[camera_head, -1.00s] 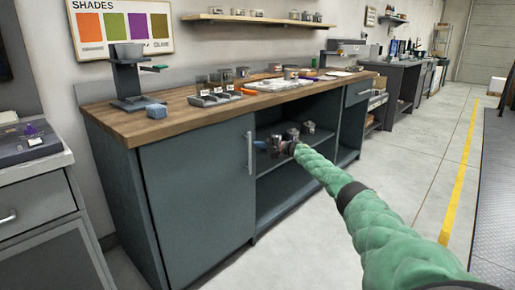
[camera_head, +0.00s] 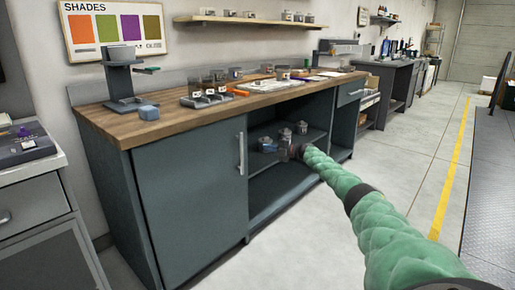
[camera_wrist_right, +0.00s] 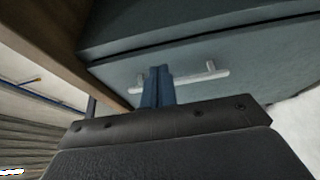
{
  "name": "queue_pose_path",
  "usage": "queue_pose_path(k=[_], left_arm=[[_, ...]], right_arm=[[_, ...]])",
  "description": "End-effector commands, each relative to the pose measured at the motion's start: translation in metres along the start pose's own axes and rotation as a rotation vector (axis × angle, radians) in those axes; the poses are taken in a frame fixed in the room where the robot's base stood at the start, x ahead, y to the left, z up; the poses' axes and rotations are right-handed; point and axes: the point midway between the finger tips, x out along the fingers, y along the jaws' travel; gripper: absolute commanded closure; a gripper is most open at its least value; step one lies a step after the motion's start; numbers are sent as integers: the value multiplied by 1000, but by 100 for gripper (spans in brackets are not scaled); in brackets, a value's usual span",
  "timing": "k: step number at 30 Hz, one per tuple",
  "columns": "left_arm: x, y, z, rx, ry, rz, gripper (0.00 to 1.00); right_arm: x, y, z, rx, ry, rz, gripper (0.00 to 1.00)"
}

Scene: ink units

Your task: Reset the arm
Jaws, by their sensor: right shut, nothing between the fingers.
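My right arm, in a green sleeve, reaches in from the lower right of the head view. Its small dark gripper (camera_head: 285,148) shows in front of the open shelf bay of the cabinet (camera_head: 190,205). In the right wrist view its two blue fingers (camera_wrist_right: 158,86) are pressed together with nothing between them. They overlap a light bar handle (camera_wrist_right: 195,80) on a dark teal front; I cannot tell whether they touch it. My left gripper is in neither view.
Jars (camera_head: 302,128) stand on the bay's shelf close by the gripper. A grey drawer unit (camera_head: 35,190) stands at left. The floor (camera_head: 410,165) at right is clear.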

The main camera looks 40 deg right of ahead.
Motion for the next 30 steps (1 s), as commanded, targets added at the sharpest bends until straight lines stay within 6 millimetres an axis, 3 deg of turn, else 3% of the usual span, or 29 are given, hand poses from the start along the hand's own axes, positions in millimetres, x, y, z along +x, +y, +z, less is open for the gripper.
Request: queue_pose_path(k=[3, 9, 20, 25, 30], left_arm=[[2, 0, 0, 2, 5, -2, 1], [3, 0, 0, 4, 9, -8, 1], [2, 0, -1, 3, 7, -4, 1], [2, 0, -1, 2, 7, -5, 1], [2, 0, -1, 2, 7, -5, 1]], right_arm=[[-19, 1, 8, 0, -2, 0, 100], [-35, 0, 14, -1, -2, -1, 100], [-35, -2, 12, 0, 4, -1, 100], [1, -22, -20, 19, 66, 7, 100], [61, -57, -88, 61, 179, 31, 100]])
